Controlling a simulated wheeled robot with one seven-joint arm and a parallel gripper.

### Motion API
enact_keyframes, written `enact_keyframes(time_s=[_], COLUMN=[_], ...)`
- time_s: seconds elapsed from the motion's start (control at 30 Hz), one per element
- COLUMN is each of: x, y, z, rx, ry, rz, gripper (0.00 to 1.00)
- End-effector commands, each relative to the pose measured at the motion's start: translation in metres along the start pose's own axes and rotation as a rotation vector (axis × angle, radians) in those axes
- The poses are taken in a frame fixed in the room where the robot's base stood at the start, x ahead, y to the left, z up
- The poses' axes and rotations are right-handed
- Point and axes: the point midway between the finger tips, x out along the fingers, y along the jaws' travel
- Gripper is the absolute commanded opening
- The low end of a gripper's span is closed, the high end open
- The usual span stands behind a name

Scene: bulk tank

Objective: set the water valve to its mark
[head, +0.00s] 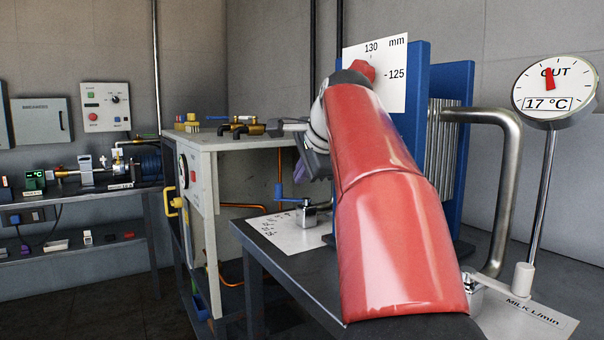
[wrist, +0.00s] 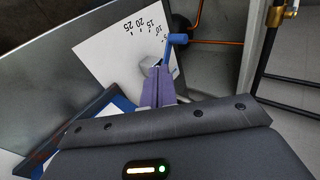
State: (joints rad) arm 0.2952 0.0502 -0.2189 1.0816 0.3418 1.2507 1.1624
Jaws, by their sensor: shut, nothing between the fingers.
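The water valve (head: 307,215) appears to be the small grey metal body on a white scale plate (head: 283,235) at the left end of the bench. It has a thin arm with a blue upright handle (head: 279,192). In the wrist view the valve body (wrist: 149,67) is partly behind my fingers, and the blue handle (wrist: 177,39) lies just beyond their tips. The plate there (wrist: 105,52) reads 5 to 25; the handle is near the 5 end. I cannot make out a set mark. My gripper (wrist: 158,68) has purple fingers, shut and empty; contact with the valve is unclear.
A blue-framed plate cooler (head: 418,120) stands behind my arm. A dial (head: 554,90) reading 17 °C and a milk L/min plate (head: 520,318) are at right. A grey cabinet (head: 205,160) with pipe fittings is left of the bench. Orange pipe (wrist: 220,42) runs beyond the handle.

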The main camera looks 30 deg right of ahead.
Motion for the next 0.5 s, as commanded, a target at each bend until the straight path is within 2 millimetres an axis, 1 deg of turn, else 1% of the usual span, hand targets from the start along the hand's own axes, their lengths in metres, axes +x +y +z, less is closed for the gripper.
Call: enact_keyframes(time_s=[0.03,0.3,0.33,0.4,0.5], x=[0.014,0.072,0.076,0.082,0.090], y=[0.002,0.002,-0.001,-0.012,-0.020], z=[0.000,0.000,0.000,0.000,0.000], rx=[0.000,0.000,-0.001,-0.002,-0.002], ry=[-0.001,-0.001,-0.001,0.000,0.001], rz=[0.005,0.005,0.004,0.004,0.003], gripper=[0.00,0.00,0.00,0.00,0.00])
